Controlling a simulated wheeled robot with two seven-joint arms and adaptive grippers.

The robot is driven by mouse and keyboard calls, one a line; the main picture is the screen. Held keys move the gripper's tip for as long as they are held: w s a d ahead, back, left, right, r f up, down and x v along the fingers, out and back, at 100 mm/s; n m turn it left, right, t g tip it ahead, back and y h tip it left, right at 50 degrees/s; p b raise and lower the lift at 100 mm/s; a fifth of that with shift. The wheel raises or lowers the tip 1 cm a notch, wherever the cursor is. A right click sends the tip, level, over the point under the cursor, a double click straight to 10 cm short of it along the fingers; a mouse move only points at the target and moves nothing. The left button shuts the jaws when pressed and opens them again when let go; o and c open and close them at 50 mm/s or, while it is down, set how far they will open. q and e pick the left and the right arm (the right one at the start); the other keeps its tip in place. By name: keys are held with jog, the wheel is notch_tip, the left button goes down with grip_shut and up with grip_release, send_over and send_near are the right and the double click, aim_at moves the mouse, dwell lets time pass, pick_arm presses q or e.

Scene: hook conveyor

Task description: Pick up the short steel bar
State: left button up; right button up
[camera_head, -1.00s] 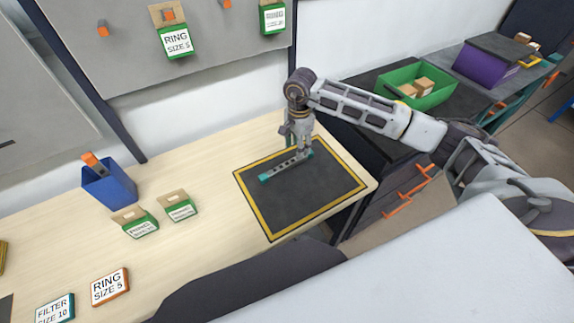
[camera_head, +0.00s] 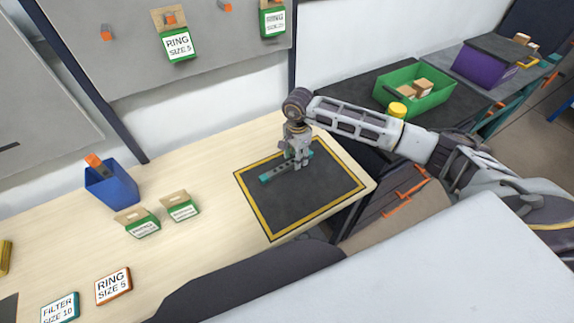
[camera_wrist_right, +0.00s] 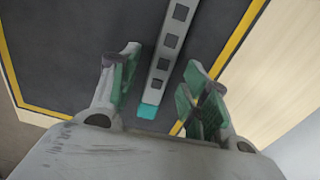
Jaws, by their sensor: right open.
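The short steel bar (camera_head: 284,171) is a grey bar with square holes and teal ends. It lies on a dark mat with a yellow border (camera_head: 310,200) on the wooden table. My right gripper (camera_head: 296,163) is over the bar and hides part of it. In the right wrist view the gripper (camera_wrist_right: 158,92) is open, with green-padded fingers on either side of the bar (camera_wrist_right: 167,55). I cannot tell whether the fingers touch the bar. My left gripper is not in view.
A blue bin (camera_head: 112,186) and two small green-labelled boxes (camera_head: 143,227) (camera_head: 181,208) stand left of the mat. Label plates (camera_head: 113,287) lie near the front. A pegboard (camera_head: 200,45) rises behind. A green crate (camera_head: 420,98) stands on the dark surface at the right.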

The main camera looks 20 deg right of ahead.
jog(key=shift+f, duration=0.7)
jog(key=shift+c, duration=0.2)
grip_shut()
